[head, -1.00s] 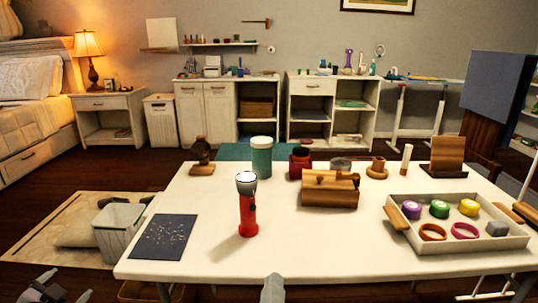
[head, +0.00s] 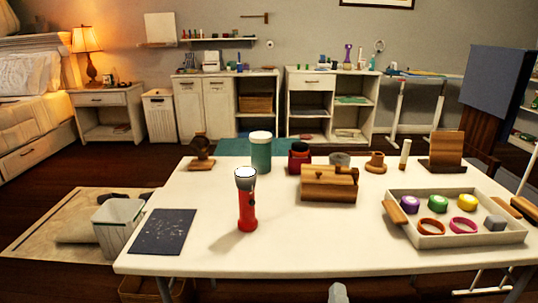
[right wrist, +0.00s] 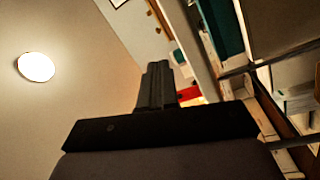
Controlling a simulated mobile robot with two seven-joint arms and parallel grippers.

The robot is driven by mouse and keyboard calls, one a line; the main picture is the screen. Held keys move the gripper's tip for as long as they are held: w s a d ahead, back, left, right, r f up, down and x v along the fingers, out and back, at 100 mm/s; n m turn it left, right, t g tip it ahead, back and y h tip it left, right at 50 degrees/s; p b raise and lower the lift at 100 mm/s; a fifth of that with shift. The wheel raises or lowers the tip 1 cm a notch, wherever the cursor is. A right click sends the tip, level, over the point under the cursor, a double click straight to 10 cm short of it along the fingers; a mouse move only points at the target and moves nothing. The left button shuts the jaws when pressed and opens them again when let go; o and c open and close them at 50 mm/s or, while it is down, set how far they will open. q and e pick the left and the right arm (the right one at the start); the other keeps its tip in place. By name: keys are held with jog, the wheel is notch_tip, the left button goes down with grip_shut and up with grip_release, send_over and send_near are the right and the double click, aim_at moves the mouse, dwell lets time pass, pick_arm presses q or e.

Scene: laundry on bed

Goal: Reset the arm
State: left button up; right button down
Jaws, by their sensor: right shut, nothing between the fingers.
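My right gripper (head: 338,293) shows only as a small grey tip at the bottom edge of the head view, in front of the white table (head: 290,258). In the right wrist view its fingers (right wrist: 157,85) are shut together with nothing between them. It is apart from the things on the table. My left gripper is not in view now.
On the table are a red flashlight (head: 247,208), a dark speckled sheet (head: 163,231), a teal canister (head: 260,155), a wooden box (head: 329,185) and a tray (head: 471,241) with several small items.

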jog(key=d+f+n, duration=0.2)
jog(key=d, duration=0.8)
jog(key=s+d+f+m+g+y, duration=0.35)
jog(key=s+f+g, duration=0.55)
jog(key=s+f, duration=0.45)
jog(key=s+d+f+m+y, duration=0.1)
jog(key=s+d+m+y, duration=0.1)
jog(key=s+m, duration=0.2)
jog(key=w+a+m, duration=0.1)
jog(key=a+m, duration=0.4)
jog(key=a, duration=0.5)
notch_tip(320, 180, up, 12)
jog(key=d+p, duration=0.1)
jog(key=p, duration=1.3)
jog(key=shift+s+d+n, duration=0.35)
jog(key=shift+d, duration=0.05)
